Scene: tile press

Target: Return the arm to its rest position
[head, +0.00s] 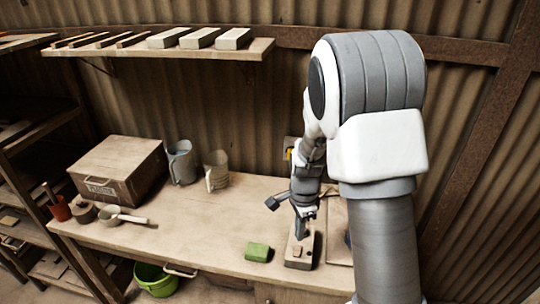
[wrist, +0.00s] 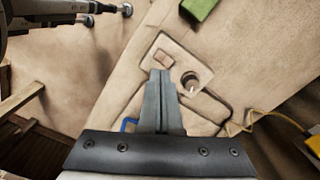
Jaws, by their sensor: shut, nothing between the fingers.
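My gripper (head: 300,234) is at the end of my bent arm, low over the right part of the workbench (head: 190,225). In the wrist view its two fingers (wrist: 163,76) are pressed together with nothing between them. Below the fingertips is a pale control block (head: 308,262), which also shows in the wrist view (wrist: 150,58). It carries a small square button (wrist: 164,58) and a dark round knob (wrist: 190,82). The fingertips appear close above this block; I cannot tell whether they touch it.
A green block (head: 257,252) lies left of the control block. Further left are a wooden box (head: 120,170), two jugs (head: 182,162) (head: 216,170) and a ladle (head: 125,217). A shelf (head: 160,48) hangs above. A yellow box (wrist: 313,144) with a cable is near the gripper's right.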

